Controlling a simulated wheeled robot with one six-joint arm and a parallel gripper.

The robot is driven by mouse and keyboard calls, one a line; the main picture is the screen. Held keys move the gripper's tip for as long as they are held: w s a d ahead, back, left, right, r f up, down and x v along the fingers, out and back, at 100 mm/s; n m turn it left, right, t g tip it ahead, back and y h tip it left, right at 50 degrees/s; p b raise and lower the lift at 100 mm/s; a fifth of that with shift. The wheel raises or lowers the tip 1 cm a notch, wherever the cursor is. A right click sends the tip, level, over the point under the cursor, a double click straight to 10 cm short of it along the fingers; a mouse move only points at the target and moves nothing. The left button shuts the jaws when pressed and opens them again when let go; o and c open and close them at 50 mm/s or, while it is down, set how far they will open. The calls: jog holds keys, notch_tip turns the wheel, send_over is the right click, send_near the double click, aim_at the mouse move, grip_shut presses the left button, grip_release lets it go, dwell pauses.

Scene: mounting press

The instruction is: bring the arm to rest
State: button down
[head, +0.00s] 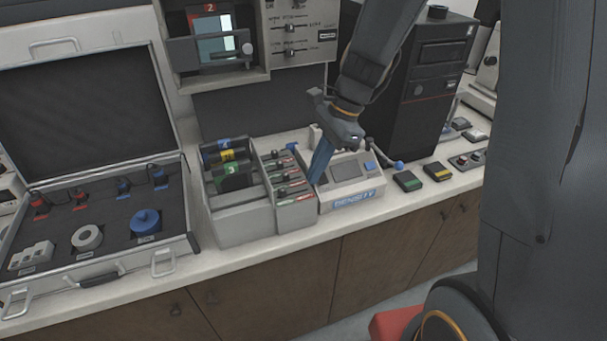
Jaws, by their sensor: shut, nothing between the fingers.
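My arm (368,62) reaches down from the top of the head view, over the white counter (245,255). My gripper (318,168) points down with its blue fingers together. Nothing shows between them. The fingertips overlap the left side of a small white device (352,180) with a screen and a blue label on its front. I cannot tell whether they touch it.
An open case (193,215) with tools and a blue disc (146,222) lies at left. Grey racks (240,222) stand beside the gripper. A black tower (430,85) stands behind right. Small green (407,181) and yellow (437,171) boxes sit near the front edge.

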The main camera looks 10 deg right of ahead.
jog(key=s+b+v, duration=0.1)
jog(key=b+v, duration=0.1)
jog(key=v, duration=0.6)
jog(key=s+d+f+n+t+h, duration=0.1)
jog(key=s+d+f+n+h, duration=0.1)
jog(key=s+f+n, duration=0.2)
jog(key=s+d+f+n+t+h, duration=0.1)
jog(key=s+f+n, duration=0.3)
jog(key=n, duration=0.7)
jog(key=shift+s+d+n+h, duration=0.35)
jog(key=shift+d+h, duration=0.35)
jog(key=shift+d, duration=0.2)
jog(key=shift+f, duration=0.15)
dwell(0.6)
